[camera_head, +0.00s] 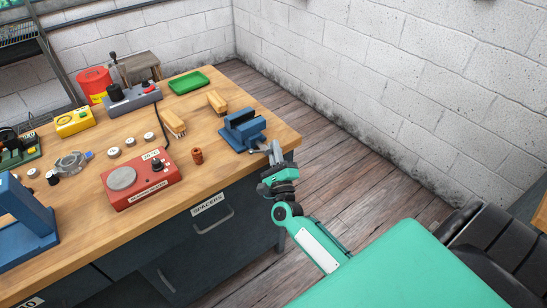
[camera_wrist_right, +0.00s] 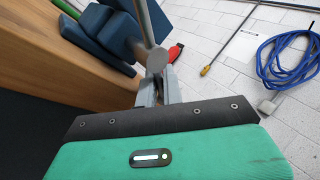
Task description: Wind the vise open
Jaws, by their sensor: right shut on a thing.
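The blue vise (camera_head: 238,133) stands on the right corner of the wooden workbench, with dark jaws and a visible gap between them. Its grey handle (camera_head: 276,150) is at the front right, out past the bench edge. My right gripper (camera_head: 270,167) is at the handle, shut on it. In the right wrist view the blue vise body (camera_wrist_right: 100,35) is at upper left, and the grey handle bar (camera_wrist_right: 143,22) runs down to a round grey end by the fingers (camera_wrist_right: 160,90). The exact grip point is partly hidden. My left gripper is out of view.
The floor right of the bench is clear. A blue coiled hose (camera_wrist_right: 285,58) shows in the wrist view.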

